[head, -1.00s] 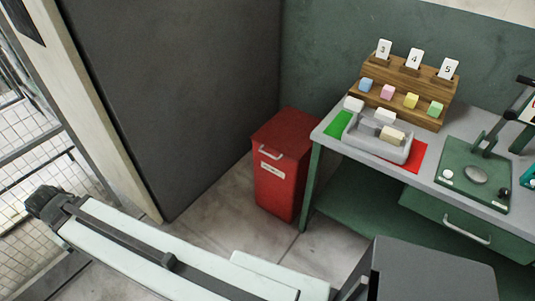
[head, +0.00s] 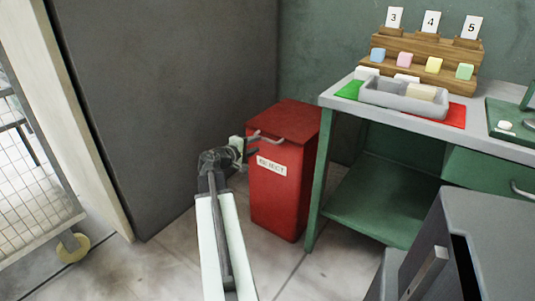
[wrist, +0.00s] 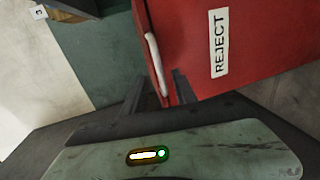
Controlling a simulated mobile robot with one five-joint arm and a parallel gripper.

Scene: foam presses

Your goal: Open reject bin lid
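The red reject bin (head: 280,195) stands on the floor left of the bench, with a white REJECT label on its front. Its lid (head: 288,117) lies flat and shut, with a pale bar handle (head: 268,137) along the front edge. My gripper (head: 254,145) is open at the left end of the handle. In the wrist view the handle (wrist: 154,60) runs toward the gap between my two dark fingers (wrist: 158,88), which stand apart. I cannot tell whether they touch it. The REJECT label (wrist: 219,42) shows to the right there.
A green bench (head: 375,205) with a grey tray (head: 400,105) stands right of the bin. A dark wall panel (head: 160,110) is behind my arm. A wire cart (head: 35,165) is at the left. A grey box-shaped body (head: 470,240) fills the lower right.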

